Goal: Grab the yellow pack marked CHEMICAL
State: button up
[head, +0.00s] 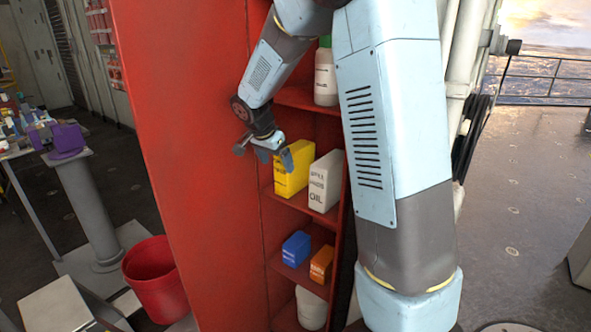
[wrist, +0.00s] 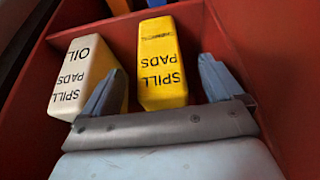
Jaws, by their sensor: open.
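The yellow pack (head: 293,170) stands on the middle shelf of the red cabinet, left of the white pack marked OIL (head: 325,182). In the wrist view the yellow pack (wrist: 161,66) appears upside down, with SPILL PADS and a small, hard-to-read word at its far end. My gripper (head: 277,157) is at the front of that shelf. In the wrist view its blue fingers (wrist: 162,90) are spread, one on each side of the yellow pack's near end, and nothing is clamped. The left finger overlaps the edge of the white pack (wrist: 88,80); I cannot tell whether they touch.
The red cabinet (head: 195,130) walls close in around the shelf. A white bottle with green cap (head: 325,78) stands above; blue (head: 296,249) and orange (head: 321,264) packs stand below. A red bucket (head: 155,278) is on the floor at left.

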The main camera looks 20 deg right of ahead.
jog(key=w+d, duration=0.1)
jog(key=d, duration=0.1)
jog(key=shift+w+d, duration=0.3)
jog(key=shift+w, duration=0.05)
jog(key=x, duration=0.3)
jog(key=shift+a, duration=0.15)
jog(key=shift+c, duration=0.3)
jog(key=c, duration=1.1)
jog(key=shift+c, duration=0.2)
jog(key=shift+r, duration=0.15)
